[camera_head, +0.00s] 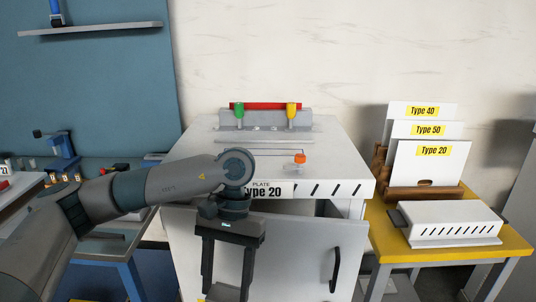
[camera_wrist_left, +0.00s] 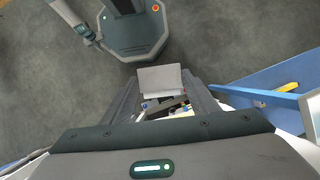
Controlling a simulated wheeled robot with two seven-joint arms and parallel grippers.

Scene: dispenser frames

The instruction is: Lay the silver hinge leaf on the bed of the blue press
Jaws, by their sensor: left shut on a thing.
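My left gripper (camera_head: 227,284) points down in front of the white cabinet, its two dark fingers spread around what it holds. In the left wrist view a flat grey, silver-looking plate, which I take for the hinge leaf (camera_wrist_left: 160,78), sits between the fingertips of the gripper (camera_wrist_left: 161,97). In the head view only a small grey piece shows low between the fingers, cut by the frame edge. A small blue device with a dark top part, probably the blue press (camera_head: 63,150), stands at the far left, well away from the gripper. Its bed is not clear. My right gripper is not seen.
The white cabinet (camera_head: 345,168), marked Type 20, has a door (camera_head: 300,255) standing ajar behind my gripper. A yellow-edged table (camera_head: 480,244) at the right holds white type plates (camera_head: 430,165) and a slotted white box (camera_head: 450,222). A shelf (camera_head: 95,29) hangs upper left.

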